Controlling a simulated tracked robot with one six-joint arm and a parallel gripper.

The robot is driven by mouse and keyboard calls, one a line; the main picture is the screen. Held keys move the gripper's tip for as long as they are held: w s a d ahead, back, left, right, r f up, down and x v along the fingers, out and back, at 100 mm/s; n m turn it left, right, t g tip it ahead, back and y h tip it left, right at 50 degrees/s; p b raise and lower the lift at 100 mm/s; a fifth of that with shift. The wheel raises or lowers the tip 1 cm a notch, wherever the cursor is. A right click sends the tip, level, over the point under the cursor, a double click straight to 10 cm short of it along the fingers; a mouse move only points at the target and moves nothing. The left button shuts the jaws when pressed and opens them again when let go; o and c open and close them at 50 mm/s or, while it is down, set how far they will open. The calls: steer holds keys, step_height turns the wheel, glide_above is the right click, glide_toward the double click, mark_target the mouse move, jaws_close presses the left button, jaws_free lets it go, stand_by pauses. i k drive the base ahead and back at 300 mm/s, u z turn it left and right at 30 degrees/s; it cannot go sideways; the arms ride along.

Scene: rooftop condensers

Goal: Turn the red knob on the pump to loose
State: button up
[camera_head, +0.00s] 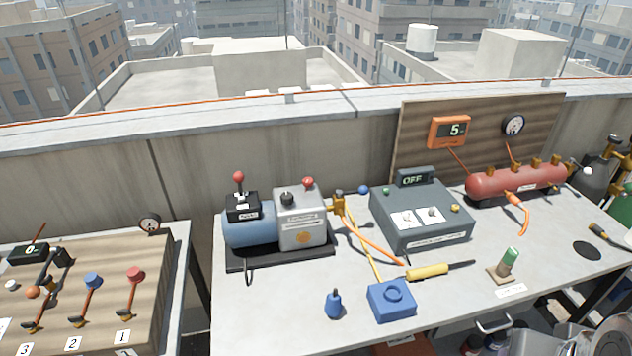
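The pump (262,234) stands at the left of the grey table, on a black base. It has a blue motor and a grey body with a gauge-like orange badge on its front. A red knob (308,182) sits on top of the grey body, beside a black knob (287,198). A second red ball (238,176) tops an upright lever on the black switch box of the pump. The labels are too small to read, so I cannot tell the knob's setting. My gripper is not in view.
Hoses run from a brass valve (338,204) beside the pump. A grey box (420,216) reading OFF, a yellow-handled tool (427,272), a blue block (391,300) and a small blue bottle (334,303) share the table. A lever panel (140,262) stands left. The table's front left is clear.

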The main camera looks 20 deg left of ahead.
mark_target(307, 182)
steer(key=z, duration=0.1)
steer(key=k, duration=0.85)
steer(key=u, duration=1.85)
steer(key=i, duration=1)
steer(key=u, duration=0.05)
